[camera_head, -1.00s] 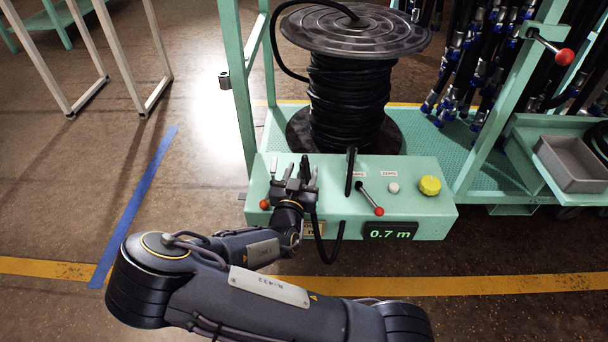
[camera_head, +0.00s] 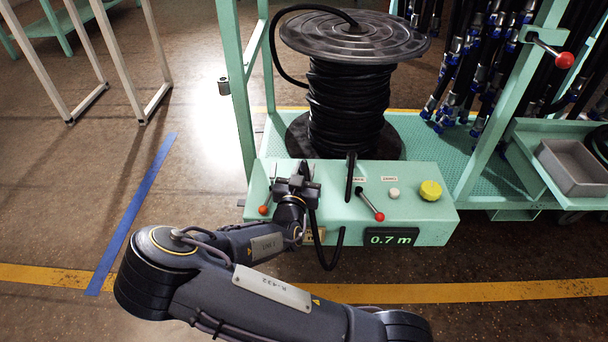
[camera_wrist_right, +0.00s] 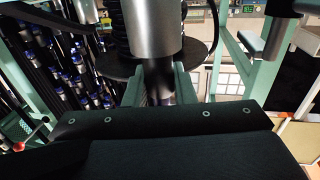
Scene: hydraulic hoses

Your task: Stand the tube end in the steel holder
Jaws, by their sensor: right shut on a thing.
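The black tube (camera_head: 321,254) comes out at the control box, hangs in a loop over its front, and rises to my right gripper (camera_head: 297,173). My right gripper is shut on the tube near its end, above the left part of the box. In the right wrist view, a dark length shows between the two fingers (camera_wrist_right: 159,87), below a shiny steel-coloured cylinder (camera_wrist_right: 156,28); I cannot tell for sure what the cylinder is. A small steel cup (camera_head: 223,85), apparently the holder, is fixed to the green post, apart from my gripper. My left gripper is out of view.
The green control box (camera_head: 418,205) carries a red-knobbed lever (camera_head: 378,216), a yellow knob (camera_head: 430,189) and a 0.7 m display (camera_head: 391,238). A hose reel (camera_head: 352,100) stands behind it. Hanging hoses and a grey bin (camera_head: 574,168) are at right.

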